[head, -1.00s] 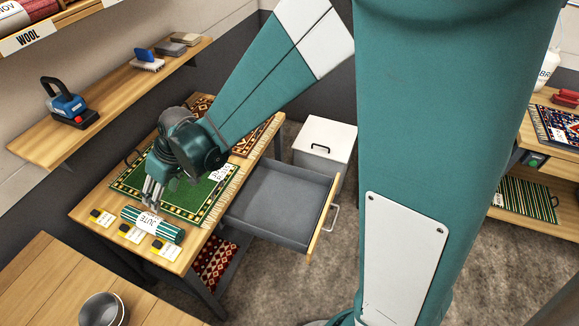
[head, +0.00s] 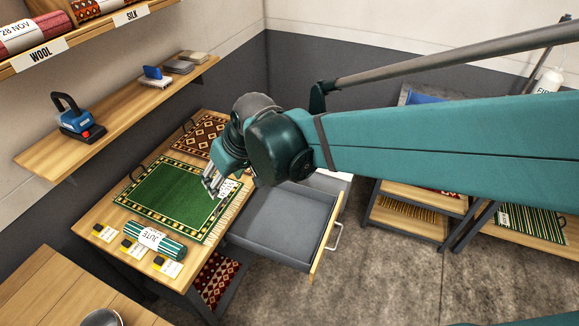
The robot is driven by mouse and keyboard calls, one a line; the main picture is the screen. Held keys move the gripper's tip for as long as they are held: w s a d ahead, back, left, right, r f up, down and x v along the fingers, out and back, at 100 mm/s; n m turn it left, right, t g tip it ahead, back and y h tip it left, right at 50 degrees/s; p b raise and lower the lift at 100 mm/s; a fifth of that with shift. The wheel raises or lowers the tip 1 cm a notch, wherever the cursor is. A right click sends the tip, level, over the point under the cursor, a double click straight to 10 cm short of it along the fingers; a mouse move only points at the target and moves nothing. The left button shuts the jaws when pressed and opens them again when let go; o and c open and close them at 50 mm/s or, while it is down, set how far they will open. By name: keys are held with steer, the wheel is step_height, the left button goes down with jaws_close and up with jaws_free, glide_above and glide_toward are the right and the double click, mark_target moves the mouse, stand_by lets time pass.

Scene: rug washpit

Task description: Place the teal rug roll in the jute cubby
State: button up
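The teal rug roll, striped with a white JUTE label (head: 153,240), lies on the near part of the wooden table (head: 88,215). Small tags lie beside it. My gripper (head: 211,190) is over the right edge of the green rug, up and to the right of the roll and apart from it. Its fingers point down and look empty, but their spacing is too small to judge. A shelf (head: 120,28) at the top left carries cubby labels WOOL and SILK. No cubby labelled JUTE shows in view.
A flat green rug (head: 165,197) covers the table's middle, with a patterned rug (head: 200,137) behind. An open grey drawer (head: 275,225) juts out on the right. A wall shelf (head: 125,105) holds a blue tool (head: 75,118). Racks with rugs stand at the right.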

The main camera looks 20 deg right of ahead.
steer(key=s+d+r+m+t+h, duration=0.2)
steer(key=s+d+r+m, duration=0.2)
steer(key=s+d, duration=0.9)
steer(key=d, duration=0.3)
steer(key=shift+d+h, duration=0.3)
steer(key=shift+h, duration=0.1)
steer(key=shift+o, duration=0.3)
steer(key=w+a+n+g+y, duration=0.1)
steer(key=w+a+n+g, duration=0.15)
steer(key=w+a, duration=0.75)
steer(key=n+g+y+p, duration=0.1)
steer(key=n+g, duration=0.5)
glide_toward(154, 240)
steer(key=shift+w+a+f, duration=0.1)
steer(key=shift+w+f, duration=0.9)
steer(key=shift+f, duration=0.05)
steer(key=shift+a+f+n, duration=0.25)
steer(key=shift+a+f, duration=0.05)
